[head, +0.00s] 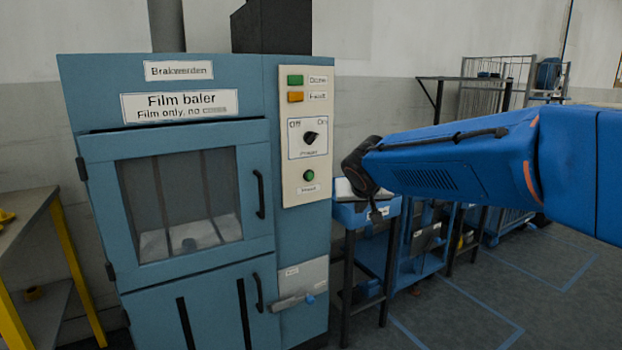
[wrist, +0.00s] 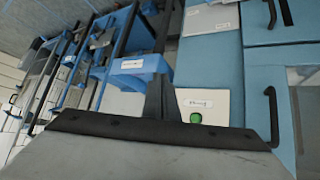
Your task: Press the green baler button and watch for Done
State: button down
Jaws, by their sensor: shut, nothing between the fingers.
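The film baler (head: 90,100) is a blue cabinet with a cream control panel (head: 318,100). The round green button (head: 309,175) is low on the panel above a small label; it also shows in the wrist view (wrist: 196,117), just right of my fingers. My gripper (wrist: 160,82) is shut and empty, apart from the button. In the head view my gripper (head: 376,213) is small and dark, right of the panel.
An orange lamp (head: 295,97) sits below Done, above a black power knob (head: 310,137). The baler's upper door (head: 185,145) is shut. A blue cart (head: 415,260) stands right of the baler. A yellow-legged table (head: 78,260) is at left.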

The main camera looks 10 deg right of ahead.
aim_at(310, 176)
jog(key=w+a, duration=0.2)
jog(key=w, duration=0.4)
jog(key=w+a+r+t, duration=0.1)
jog(key=w+a, duration=0.1)
jog(key=w, duration=0.4)
jog(key=shift+w+a+r+t+y, duration=0.2)
jog(key=shift+a+r+t+y, duration=0.1)
jog(key=shift+a, duration=0.1)
jog(key=shift+w+a, duration=0.45)
jog(key=shift+w, duration=0.95)
jog(key=shift+w+a, duration=0.45)
jog(key=shift+w, duration=0.9)
jog(key=shift+w+a, duration=0.45)
jog(key=shift+w, duration=0.95)
jog(key=shift+w, duration=0.2)
jog(key=shift+w+a, duration=0.1)
jog(key=shift+w, duration=0.1)
